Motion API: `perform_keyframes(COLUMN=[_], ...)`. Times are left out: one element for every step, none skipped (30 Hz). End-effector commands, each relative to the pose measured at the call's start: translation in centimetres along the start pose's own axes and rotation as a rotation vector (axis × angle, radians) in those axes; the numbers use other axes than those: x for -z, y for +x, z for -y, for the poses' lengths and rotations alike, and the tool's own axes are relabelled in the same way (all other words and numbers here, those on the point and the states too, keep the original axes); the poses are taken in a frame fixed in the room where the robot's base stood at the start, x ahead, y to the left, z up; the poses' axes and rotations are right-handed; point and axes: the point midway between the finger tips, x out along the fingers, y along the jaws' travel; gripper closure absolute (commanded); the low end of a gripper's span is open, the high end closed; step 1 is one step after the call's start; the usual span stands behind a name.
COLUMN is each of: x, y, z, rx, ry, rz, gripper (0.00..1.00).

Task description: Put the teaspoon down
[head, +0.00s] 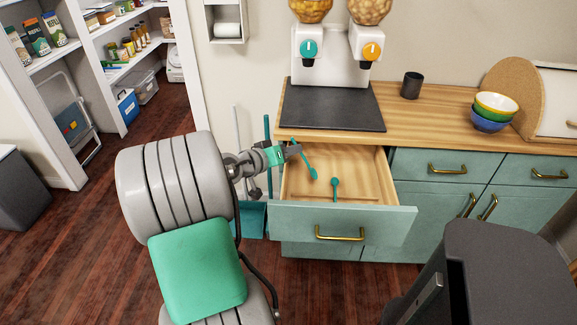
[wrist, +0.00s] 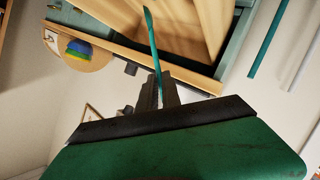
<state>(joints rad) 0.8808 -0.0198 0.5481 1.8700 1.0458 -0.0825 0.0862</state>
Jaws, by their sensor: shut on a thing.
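My gripper (head: 293,150) is shut on a teal teaspoon (head: 306,163) at the left back of the open drawer (head: 345,222). The teaspoon hangs tilted, its bowl end lower and to the right, over the drawer's inside. I cannot tell whether it touches the drawer. In the wrist view the teaspoon (wrist: 152,40) sticks out from between the dark fingers (wrist: 160,92), with the wooden drawer behind it. A second teal spoon (head: 334,187) is inside the drawer, near its front.
The wooden counter (head: 440,117) above holds a dispenser (head: 330,55) on a dark mat (head: 333,107), a dark cup (head: 411,86) and stacked bowls (head: 493,110). Teal cabinets stand right of the drawer. A dark grey block-like thing (head: 510,275) is at the front right. Pantry shelves are at left.

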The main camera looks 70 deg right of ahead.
Motion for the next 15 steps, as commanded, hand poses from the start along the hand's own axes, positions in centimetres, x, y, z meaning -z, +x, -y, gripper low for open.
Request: perform_keyframes(x=[-0.3,-0.4,-0.5,-0.5,-0.6,-0.8,-1.3,-1.8,-2.3,-2.6,-2.9,-3.0,-3.0,-2.9,-2.9], y=[0.1,0.2,0.2,0.2,0.3,0.3,0.5,0.7,0.9,1.1,1.2,1.2,1.2,1.2,1.2], z=[1.0,1.4,1.7,2.0,2.3,2.9,3.1,3.4,3.8,4.1,4.3,4.4,4.3,4.3,4.3], rx=[0.0,0.0,0.0,0.0,0.0,0.001,0.0,0.0,0.0,0.0,0.0,-0.001,-0.001,-0.001,0.0], ry=[-0.002,-0.001,-0.001,-0.002,-0.001,-0.001,-0.003,-0.004,-0.003,-0.003,-0.002,0.0,0.001,0.002,0.002], rz=[0.0,0.0,0.0,0.0,0.0,0.0,0.001,0.002,0.001,0.001,0.0,0.0,-0.001,-0.001,-0.001], gripper=[1.0,1.0,1.0,1.0,1.0,1.0,1.0,1.0,1.0,1.0,1.0,1.0,1.0,1.0,1.0])
